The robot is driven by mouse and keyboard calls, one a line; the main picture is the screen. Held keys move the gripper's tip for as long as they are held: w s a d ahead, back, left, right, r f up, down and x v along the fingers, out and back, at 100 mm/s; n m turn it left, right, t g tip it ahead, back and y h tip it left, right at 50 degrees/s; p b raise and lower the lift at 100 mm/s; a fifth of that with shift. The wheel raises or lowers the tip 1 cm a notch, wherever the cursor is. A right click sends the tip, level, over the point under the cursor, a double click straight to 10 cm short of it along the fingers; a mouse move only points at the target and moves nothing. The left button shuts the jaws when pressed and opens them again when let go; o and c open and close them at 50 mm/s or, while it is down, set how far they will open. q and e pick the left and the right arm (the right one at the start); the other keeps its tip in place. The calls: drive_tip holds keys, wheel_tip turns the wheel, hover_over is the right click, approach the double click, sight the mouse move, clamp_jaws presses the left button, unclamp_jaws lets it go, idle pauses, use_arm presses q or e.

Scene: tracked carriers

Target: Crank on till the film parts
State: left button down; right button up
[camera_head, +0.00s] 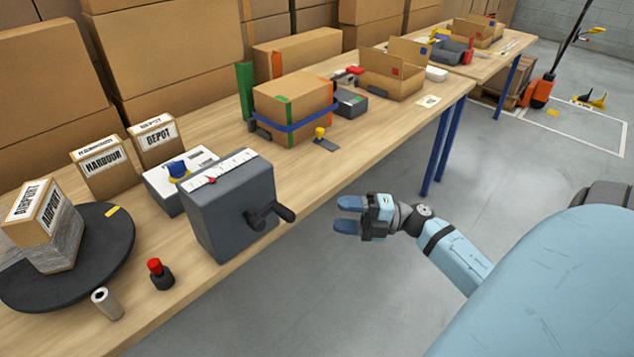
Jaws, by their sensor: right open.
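A dark grey box with a black crank (270,214) on its front stands near the table's front edge. A white scale with a red pointer (213,179) lies along its top. Left of it, a black round turntable (110,246) carries a carton labelled AIRPORT (45,215), its lower part wrapped in clear film (62,245). Whether the film is whole or torn I cannot tell. My right gripper (348,214) is open and empty, beyond the table's front edge, to the right of the crank and apart from it. My left gripper is not in view.
A red-topped button (157,270) and a small roll (106,303) stand at the front. Cartons labelled HARBOUR (103,163) and DEPOT (158,138) stand behind. A blue-strapped carton (295,106) is farther right. Floor beside the table is free.

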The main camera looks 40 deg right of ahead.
sight(285, 212)
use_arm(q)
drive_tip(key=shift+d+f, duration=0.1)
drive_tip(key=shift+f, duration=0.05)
use_arm(e)
drive_tip(key=shift+n+g, duration=0.3)
drive_tip(key=shift+n, duration=0.1)
drive_tip(key=x, duration=1.2)
drive_tip(key=shift+w+a+r, duration=0.1)
drive_tip(key=shift+w+a, duration=0.15)
drive_tip(key=shift+w, duration=0.1)
